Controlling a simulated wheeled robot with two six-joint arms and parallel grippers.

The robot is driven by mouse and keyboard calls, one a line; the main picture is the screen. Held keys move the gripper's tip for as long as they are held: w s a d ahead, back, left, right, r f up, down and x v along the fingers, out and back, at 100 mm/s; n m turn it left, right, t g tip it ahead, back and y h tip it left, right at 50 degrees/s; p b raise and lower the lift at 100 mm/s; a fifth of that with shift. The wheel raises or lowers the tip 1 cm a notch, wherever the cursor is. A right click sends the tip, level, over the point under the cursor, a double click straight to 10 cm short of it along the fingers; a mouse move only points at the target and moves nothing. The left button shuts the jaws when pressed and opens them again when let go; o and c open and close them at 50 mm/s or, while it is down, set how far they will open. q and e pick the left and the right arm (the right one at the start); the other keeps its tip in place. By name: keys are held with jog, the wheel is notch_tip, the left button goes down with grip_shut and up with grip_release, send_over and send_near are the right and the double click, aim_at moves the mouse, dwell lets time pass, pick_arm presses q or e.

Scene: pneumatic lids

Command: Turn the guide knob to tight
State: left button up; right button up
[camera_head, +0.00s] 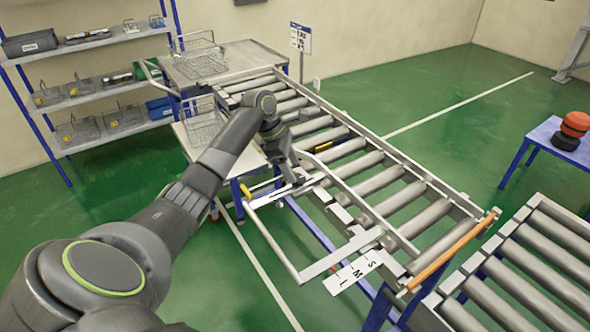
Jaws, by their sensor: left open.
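My left arm reaches in from the lower left. Its left gripper (296,183) is open at the near side rail of the roller conveyor (408,205), by the back end of the light metal guide frame (280,246). I cannot make out a guide knob for certain; the gripper and wrist cover that spot. A white scale plate with S, M and L (353,272) sits at the frame's front end. My right gripper is not in view.
An orange bar (452,251) crosses the conveyor's front end. A second roller conveyor (535,262) stands at the lower right. Wire baskets stand on a cart (235,57) at the back. Shelves (92,90) line the left wall. A blue table (545,132) holds red and black items.

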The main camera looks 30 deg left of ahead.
aim_at(298, 177)
pick_arm(q)
jog(key=shift+x, duration=1.5)
jog(key=shift+c, duration=0.2)
jog(key=c, duration=1)
